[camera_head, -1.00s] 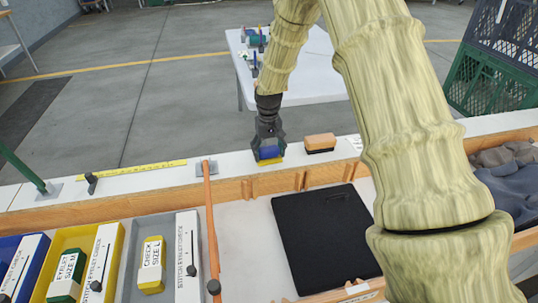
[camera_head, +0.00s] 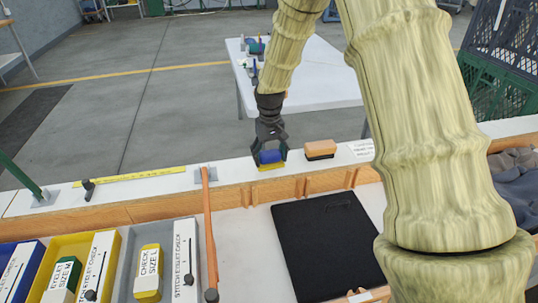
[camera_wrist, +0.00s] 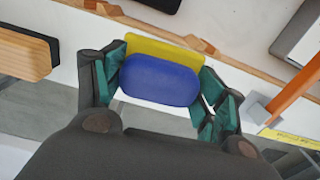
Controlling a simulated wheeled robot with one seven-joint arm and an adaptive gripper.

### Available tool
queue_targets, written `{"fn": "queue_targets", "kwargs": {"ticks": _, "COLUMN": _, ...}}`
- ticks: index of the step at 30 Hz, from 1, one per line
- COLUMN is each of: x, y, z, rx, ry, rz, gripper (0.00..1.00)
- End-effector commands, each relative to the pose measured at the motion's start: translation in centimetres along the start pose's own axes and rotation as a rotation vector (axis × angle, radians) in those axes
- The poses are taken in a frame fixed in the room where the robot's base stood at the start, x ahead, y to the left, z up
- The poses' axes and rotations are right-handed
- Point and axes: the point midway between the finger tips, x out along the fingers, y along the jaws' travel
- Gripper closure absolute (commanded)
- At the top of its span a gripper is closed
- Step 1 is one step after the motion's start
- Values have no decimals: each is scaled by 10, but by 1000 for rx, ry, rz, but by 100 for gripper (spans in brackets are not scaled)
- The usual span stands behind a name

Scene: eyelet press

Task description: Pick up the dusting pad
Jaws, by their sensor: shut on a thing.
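The dusting pad, with a rounded blue top (camera_head: 271,156) and a yellow base (camera_head: 272,167), is at the white ledge behind the work surface. My gripper (camera_head: 270,153) points down over it, one finger on each side. In the wrist view, my gripper (camera_wrist: 160,90) has its green-padded fingers shut on the ends of the blue top (camera_wrist: 160,80). The yellow base (camera_wrist: 163,48) shows beyond it. I cannot tell whether the pad touches the ledge.
A wooden block with a black underside (camera_head: 320,150) stands on the ledge just right of the pad. An orange bar (camera_head: 210,230) lies left of a black mat (camera_head: 325,245). Labelled trays (camera_head: 125,245) fill the front left. A yellow tape strip (camera_head: 145,174) is on the ledge.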

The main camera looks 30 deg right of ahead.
Motion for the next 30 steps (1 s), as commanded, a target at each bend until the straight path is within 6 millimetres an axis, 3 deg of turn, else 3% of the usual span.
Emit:
{"fn": "queue_targets", "kwargs": {"ticks": 9, "x": -5, "y": -9, "z": 70, "rx": 0, "ry": 0, "rz": 0, "gripper": 54}}
{"fn": "queue_targets", "kwargs": {"ticks": 15, "x": -9, "y": -13, "z": 104, "rx": 1, "ry": 0, "rz": 0, "gripper": 54}}
{"fn": "queue_targets", "kwargs": {"ticks": 21, "x": -11, "y": -15, "z": 122, "rx": 1, "ry": 1, "rz": 0, "gripper": 54}}
{"fn": "queue_targets", "kwargs": {"ticks": 30, "x": -12, "y": -16, "z": 126, "rx": 1, "ry": 1, "rz": 0, "gripper": 54}}
